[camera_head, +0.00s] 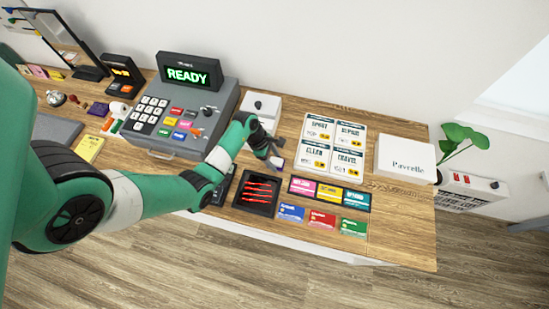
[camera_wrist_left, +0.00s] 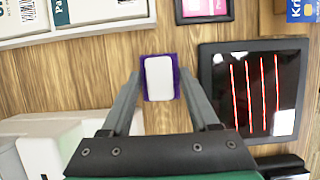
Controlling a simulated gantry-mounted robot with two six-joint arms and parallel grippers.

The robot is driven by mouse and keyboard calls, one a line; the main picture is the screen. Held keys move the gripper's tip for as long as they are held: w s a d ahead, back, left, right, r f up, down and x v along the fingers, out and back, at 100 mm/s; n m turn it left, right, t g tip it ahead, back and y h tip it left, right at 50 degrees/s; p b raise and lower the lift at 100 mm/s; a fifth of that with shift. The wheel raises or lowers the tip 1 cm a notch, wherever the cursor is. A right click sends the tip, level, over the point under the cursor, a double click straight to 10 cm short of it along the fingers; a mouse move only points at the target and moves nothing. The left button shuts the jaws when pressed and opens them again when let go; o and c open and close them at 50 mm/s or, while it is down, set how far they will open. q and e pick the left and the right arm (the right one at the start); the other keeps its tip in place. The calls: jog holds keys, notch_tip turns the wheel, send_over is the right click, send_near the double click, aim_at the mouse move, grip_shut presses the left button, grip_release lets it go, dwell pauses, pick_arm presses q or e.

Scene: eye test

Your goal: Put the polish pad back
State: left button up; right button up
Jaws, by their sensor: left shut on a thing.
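The polish pad, a small purple piece with a white face, shows in the left wrist view (camera_wrist_left: 159,78) between my left gripper's fingertips (camera_wrist_left: 160,85). In the head view the pad (camera_head: 276,162) shows as a small pale and purple piece at the tip of my left gripper (camera_head: 273,149). The gripper is shut on the pad, over the wooden counter between the white box and the black tray. Whether the pad touches the counter is unclear. My right gripper is not in view.
The grey register (camera_head: 222,107) stands left, a white box (camera_head: 251,101) behind. A menu-card board (camera_head: 333,143), coloured cards (camera_head: 328,192) and a white box (camera_head: 406,158) fill the right.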

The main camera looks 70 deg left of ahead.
pick_arm(q)
jog(key=shift+f, duration=0.2)
jog(key=o, duration=1.3)
jog(key=p+v, duration=0.3)
jog(key=v, duration=0.9)
jog(key=shift+d+r, duration=0.1)
jog(key=shift+r, duration=0.15)
